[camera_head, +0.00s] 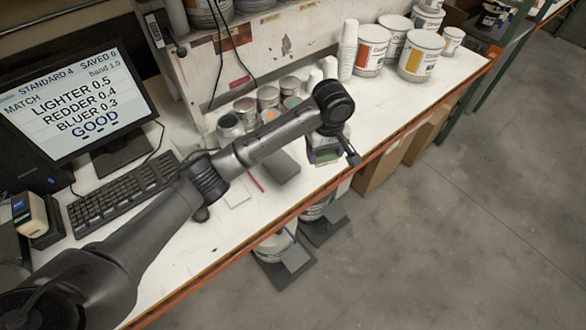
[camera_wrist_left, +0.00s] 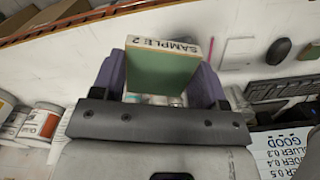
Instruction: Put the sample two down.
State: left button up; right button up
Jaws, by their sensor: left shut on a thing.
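Sample two (camera_wrist_left: 162,72) is a block with a green face and a pale top edge lettered "SAMPLE 2". My left gripper (camera_wrist_left: 160,82) is shut on it, one purple finger on each side. In the head view the left gripper (camera_head: 328,147) points down near the front edge of the white bench (camera_head: 395,98), and the green face of the sample (camera_head: 325,157) shows low between the fingers. I cannot tell whether the block touches the bench. My right gripper is in neither view.
Several open cups (camera_head: 268,97) stand behind my arm. A grey box-shaped thing (camera_head: 281,167) lies left of the gripper. A keyboard (camera_head: 122,193) and monitor (camera_head: 75,92) are at left.

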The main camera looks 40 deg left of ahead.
pick_arm(q)
jog(key=a+f+n, duration=0.4)
jog(key=f+n, duration=0.1)
jog(key=f, duration=0.3)
jog(key=b, duration=0.1)
send_over(285, 168)
notch_tip(285, 168, down, 6)
jog(key=shift+w+d+f, duration=0.1)
jog(key=shift+w+f, duration=0.05)
jog(key=shift+f+b, duration=0.3)
jog(key=shift+f, duration=1.75)
jog(key=shift+f, duration=0.1)
jog(key=o, duration=0.9)
jog(key=shift+f, duration=0.1)
